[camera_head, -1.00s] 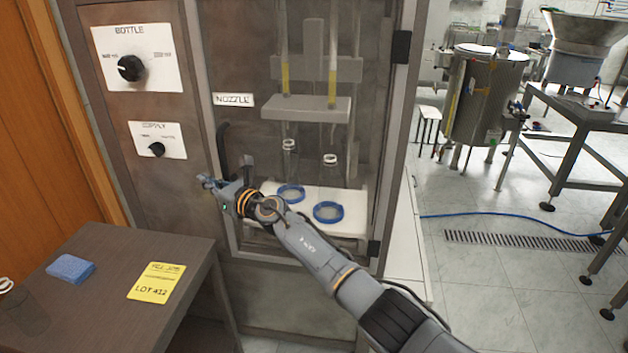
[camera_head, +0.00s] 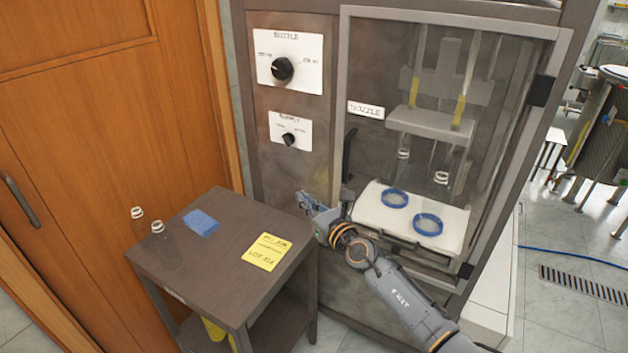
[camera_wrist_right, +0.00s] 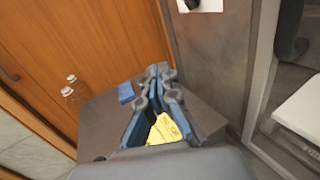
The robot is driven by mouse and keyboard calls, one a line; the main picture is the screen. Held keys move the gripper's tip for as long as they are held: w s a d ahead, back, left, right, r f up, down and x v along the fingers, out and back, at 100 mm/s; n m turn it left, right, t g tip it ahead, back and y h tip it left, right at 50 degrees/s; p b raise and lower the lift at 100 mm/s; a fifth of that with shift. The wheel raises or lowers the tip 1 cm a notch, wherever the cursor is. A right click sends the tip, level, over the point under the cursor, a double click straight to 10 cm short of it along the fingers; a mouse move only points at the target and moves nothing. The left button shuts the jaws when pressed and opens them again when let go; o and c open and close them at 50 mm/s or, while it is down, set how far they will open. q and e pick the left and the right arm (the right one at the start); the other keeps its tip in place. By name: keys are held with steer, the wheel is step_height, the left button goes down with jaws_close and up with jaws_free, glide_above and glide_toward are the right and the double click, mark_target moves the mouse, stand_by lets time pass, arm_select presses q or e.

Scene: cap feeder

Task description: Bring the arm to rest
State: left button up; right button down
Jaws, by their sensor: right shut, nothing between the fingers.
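My right arm comes in from the lower right in the head view. Its right gripper (camera_head: 308,200) is in front of the machine's lower left panel, near the right edge of the side table. In the wrist view the right gripper (camera_wrist_right: 158,70) is shut with nothing between the fingertips, and the dark table shows beyond and below it. My left gripper is not in view.
The dark side table (camera_head: 195,265) carries a blue sponge (camera_head: 201,223), a yellow note (camera_head: 267,252) and two clear bottles (camera_head: 160,240). The machine (camera_head: 340,20) has two knobs, a closed-looking glass door (camera_head: 551,60), and two blue rings (camera_head: 428,224) on a white shelf inside. Wooden doors (camera_head: 100,110) stand at left.

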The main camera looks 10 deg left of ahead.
steer(key=s+d+f+m+g+h, duration=0.1)
steer(key=s+d+f+m+h, duration=0.2)
steer(key=s+d+f+m, duration=0.75)
steer(key=s+d+f+m+g+h+p, duration=0.15)
steer(key=s+d+f+m+h, duration=0.35)
steer(key=f, duration=1.1)
steer(key=s+d+f+m+g+h, duration=0.15)
steer(key=s+d+f+m, duration=0.45)
steer(key=f+m, duration=0.6)
steer(key=s+d+f+m+g, duration=0.2)
steer(key=s+d+f+m, duration=0.2)
steer(key=s, duration=0.9)
steer(key=s+d+f+m+g+h, duration=0.1)
steer(key=s+d+f+m+g, duration=0.2)
steer(key=s+f, duration=0.5)
steer(key=s+d+f+m+g+h, duration=0.1)
steer(key=s+d+f+m+g, duration=0.2)
steer(key=s, duration=1.7)
step_height(320, 180, down, 4)
steer(key=d+m, duration=0.3)
steer(key=m, duration=0.1)
steer(key=shift+s+r, duration=0.2)
